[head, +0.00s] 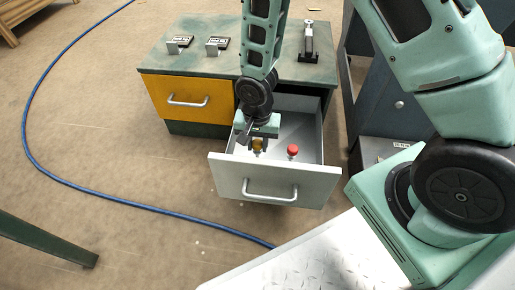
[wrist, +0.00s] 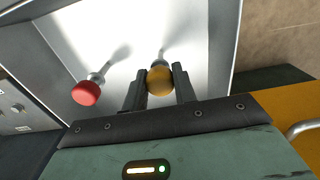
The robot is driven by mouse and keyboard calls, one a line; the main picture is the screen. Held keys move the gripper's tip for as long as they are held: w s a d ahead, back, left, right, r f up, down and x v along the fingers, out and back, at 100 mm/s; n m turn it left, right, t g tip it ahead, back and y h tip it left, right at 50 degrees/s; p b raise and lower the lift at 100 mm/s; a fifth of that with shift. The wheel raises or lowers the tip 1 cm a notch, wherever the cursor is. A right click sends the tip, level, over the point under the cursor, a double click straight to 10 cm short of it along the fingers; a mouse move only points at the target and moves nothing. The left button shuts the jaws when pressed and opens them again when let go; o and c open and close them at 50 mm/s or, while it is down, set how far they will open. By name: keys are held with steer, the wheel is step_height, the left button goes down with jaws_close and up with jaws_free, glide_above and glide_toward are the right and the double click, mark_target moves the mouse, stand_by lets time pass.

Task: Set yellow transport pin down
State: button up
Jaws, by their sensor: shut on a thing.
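The yellow transport pin (wrist: 160,81) has a round yellow knob and a metal shank. My gripper (wrist: 159,88) is shut on its knob, with one dark finger on each side. In the head view my gripper (head: 257,141) points down inside the open grey drawer (head: 232,181), and the yellow pin (head: 257,146) shows just below it. The shank points toward the drawer floor; I cannot tell whether it touches. A pin with a red knob (head: 292,150) is in the drawer to the right; it also shows in the wrist view (wrist: 86,92).
The drawer's walls and front with its handle (head: 270,192) surround my gripper. A closed yellow drawer (head: 190,101) is to the left. The cabinet top (head: 180,62) carries two small metal latches and a dark upright device. A blue hose (head: 60,185) crosses the floor.

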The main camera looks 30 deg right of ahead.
steer(key=shift+f, duration=0.2)
steer(key=shift+f, duration=0.1)
steer(key=shift+f, duration=0.15)
steer(key=o, duration=1)
